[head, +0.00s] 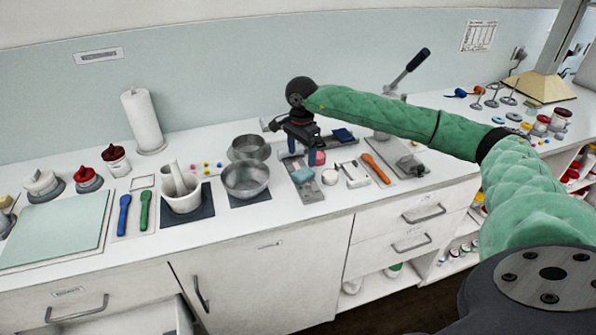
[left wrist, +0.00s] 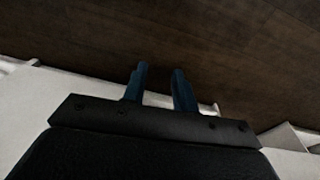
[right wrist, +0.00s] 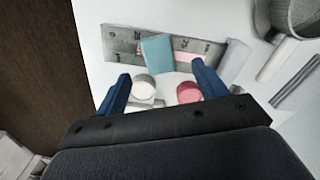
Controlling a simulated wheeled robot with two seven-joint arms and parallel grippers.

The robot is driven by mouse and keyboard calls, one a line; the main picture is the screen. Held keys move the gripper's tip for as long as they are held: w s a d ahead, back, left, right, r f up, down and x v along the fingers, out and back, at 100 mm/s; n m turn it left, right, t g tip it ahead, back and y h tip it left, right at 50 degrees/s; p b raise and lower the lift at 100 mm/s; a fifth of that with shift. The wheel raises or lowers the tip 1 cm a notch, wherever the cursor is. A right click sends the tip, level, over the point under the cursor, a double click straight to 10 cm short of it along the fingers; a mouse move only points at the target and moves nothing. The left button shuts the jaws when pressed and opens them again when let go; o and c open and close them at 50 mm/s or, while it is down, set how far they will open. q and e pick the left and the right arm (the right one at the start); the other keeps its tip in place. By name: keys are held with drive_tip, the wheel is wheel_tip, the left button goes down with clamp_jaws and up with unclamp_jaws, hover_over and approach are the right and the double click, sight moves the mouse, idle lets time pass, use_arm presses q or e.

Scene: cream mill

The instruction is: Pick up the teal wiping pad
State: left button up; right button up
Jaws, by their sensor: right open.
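The teal wiping pad (right wrist: 157,53) lies on a grey metal strip (right wrist: 121,41) with markings. In the head view the pad (head: 302,175) sits on the strip near the counter's front, just below my right gripper (head: 301,156). My right gripper (right wrist: 161,74) is open and points down. In the right wrist view the pad shows beyond the gap between its blue fingers, and nothing is held. My left gripper (left wrist: 160,70) shows only in its own wrist view, fingers apart and empty, over the dark floor and a pale cabinet edge.
A white round piece (right wrist: 145,88) and a pink round piece (right wrist: 188,92) lie close to the pad. Metal bowls (head: 246,180) stand to the left, near a mortar (head: 181,190). An orange tool (head: 376,168) lies to the right. The counter's front edge is close.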

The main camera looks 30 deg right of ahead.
sight(302, 173)
wheel_tip(302, 173, down, 2)
drive_tip(key=shift+s, duration=0.15)
drive_tip(key=shift+f, duration=0.3)
wheel_tip(302, 173, down, 4)
drive_tip(key=shift+r+b, duration=0.25)
drive_tip(key=shift+b, duration=0.05)
drive_tip(key=shift+f, duration=0.45)
use_arm(q)
drive_tip(key=r, duration=0.2)
drive_tip(key=shift+s+d+r, duration=0.3)
drive_tip(key=shift+s, duration=0.1)
use_arm(e)
drive_tip(key=c, duration=1.1)
